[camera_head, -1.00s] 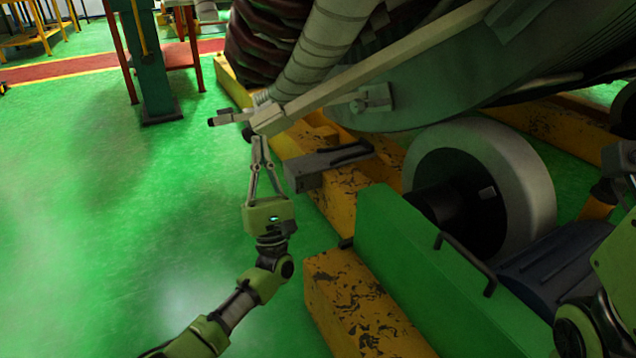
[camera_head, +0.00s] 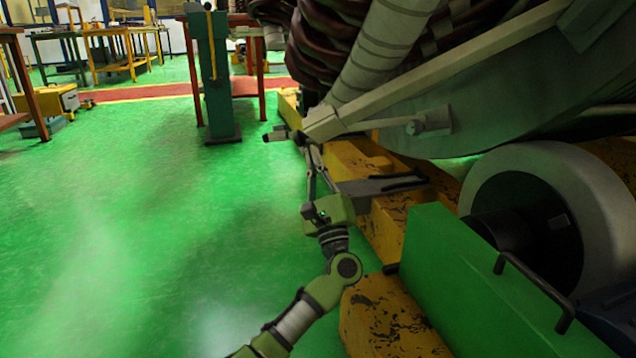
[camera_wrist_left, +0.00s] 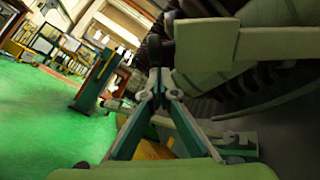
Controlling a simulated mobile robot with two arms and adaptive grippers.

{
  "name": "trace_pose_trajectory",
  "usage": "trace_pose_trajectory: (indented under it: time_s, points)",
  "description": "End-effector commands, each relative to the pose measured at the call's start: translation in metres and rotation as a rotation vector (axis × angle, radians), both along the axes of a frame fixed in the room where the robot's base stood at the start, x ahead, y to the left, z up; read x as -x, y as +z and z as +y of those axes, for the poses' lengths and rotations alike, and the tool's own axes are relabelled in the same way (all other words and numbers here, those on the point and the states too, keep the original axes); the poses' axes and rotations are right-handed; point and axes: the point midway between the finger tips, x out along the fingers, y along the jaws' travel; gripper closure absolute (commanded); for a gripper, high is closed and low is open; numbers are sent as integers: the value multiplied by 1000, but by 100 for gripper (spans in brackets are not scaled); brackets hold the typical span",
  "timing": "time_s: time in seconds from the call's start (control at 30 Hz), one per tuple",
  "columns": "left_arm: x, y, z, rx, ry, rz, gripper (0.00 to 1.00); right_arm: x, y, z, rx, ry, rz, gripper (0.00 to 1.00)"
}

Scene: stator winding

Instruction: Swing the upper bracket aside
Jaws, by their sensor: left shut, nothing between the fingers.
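The upper bracket is a long pale grey beam (camera_head: 440,78) that slants down to the left across the stator. Its blocky end (camera_head: 320,122) hangs out over the floor side. My left gripper (camera_head: 312,148) is just below that end, with its fingers shut and pointing up, nothing between them. Whether the tips touch the bracket I cannot tell. In the left wrist view the shut fingertips (camera_wrist_left: 160,82) are in the middle, and a pale grey block (camera_wrist_left: 205,42), apparently the bracket end, is above and right of them. My right gripper is out of view.
A dark grey lower bracket (camera_head: 380,187) juts out beside my left gripper. A green panel with handles (camera_head: 470,285), a large roller (camera_head: 555,190) and worn yellow base beams (camera_head: 385,322) lie right. A green post (camera_head: 215,75) stands behind. The green floor at left is open.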

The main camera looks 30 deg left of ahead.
Motion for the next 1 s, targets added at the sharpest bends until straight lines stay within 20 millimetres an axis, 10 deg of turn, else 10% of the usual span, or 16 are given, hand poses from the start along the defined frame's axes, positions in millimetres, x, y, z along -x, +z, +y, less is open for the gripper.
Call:
trace_pose_trajectory:
  time_s: [0.47, 1.0]
  points:
    - [-4, 6, 6, -2, 1, 1, 100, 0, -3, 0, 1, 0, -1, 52]
    - [28, 32, 8, -75, 87, 83, 100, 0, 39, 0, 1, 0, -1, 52]
